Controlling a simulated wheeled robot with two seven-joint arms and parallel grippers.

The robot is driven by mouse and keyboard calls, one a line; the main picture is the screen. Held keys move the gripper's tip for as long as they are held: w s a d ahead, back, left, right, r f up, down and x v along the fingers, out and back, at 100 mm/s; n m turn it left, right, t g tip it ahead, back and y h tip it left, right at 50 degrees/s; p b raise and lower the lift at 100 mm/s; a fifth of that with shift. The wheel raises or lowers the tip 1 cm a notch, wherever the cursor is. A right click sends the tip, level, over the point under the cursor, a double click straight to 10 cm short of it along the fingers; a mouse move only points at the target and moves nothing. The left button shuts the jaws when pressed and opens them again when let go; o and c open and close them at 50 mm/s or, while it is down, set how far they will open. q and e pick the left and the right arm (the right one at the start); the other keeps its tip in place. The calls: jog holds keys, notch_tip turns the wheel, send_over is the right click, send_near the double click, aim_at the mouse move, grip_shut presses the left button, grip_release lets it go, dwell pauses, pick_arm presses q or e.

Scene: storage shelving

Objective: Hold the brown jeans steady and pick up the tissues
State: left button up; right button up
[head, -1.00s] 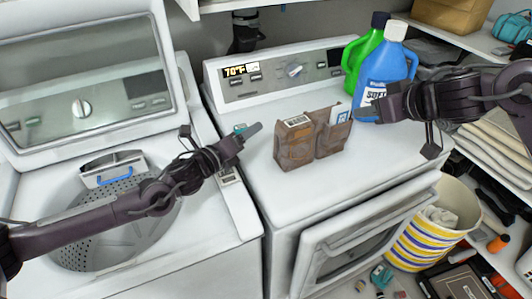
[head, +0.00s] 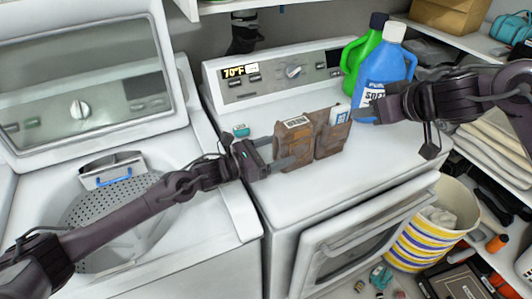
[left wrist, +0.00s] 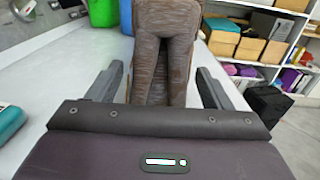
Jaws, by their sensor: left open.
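The brown jeans (head: 303,145) stand upright on the dryer top like a two-part pouch. In the left wrist view the jeans (left wrist: 166,50) fill the space between my left fingers. My left gripper (head: 276,152) is open, with its fingers around the near left side of the jeans. A white and blue packet (head: 340,115), possibly the tissues, pokes out of the right part. A white labelled item (head: 297,122) shows at the top of the left part. My right gripper (head: 372,113) is right of the jeans, in front of the blue bottle; its finger opening is unclear.
A blue bottle (head: 384,75) and a green bottle (head: 360,60) stand at the dryer's back right. A small teal pack (head: 240,130) lies behind my left gripper. The washer (head: 190,235) is open at left. A striped basket (head: 430,235) stands at right. The dryer's front top is clear.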

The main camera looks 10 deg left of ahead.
aim_at(291, 145)
pick_arm(q)
jog(key=x, duration=0.4)
jog(key=shift+w+d, duration=0.15)
jog(key=shift+d, duration=0.15)
pick_arm(e)
jog(key=shift+d, duration=0.1)
pick_arm(q)
jog(key=c, duration=1.4)
pick_arm(e)
jog(key=shift+o, duration=0.4)
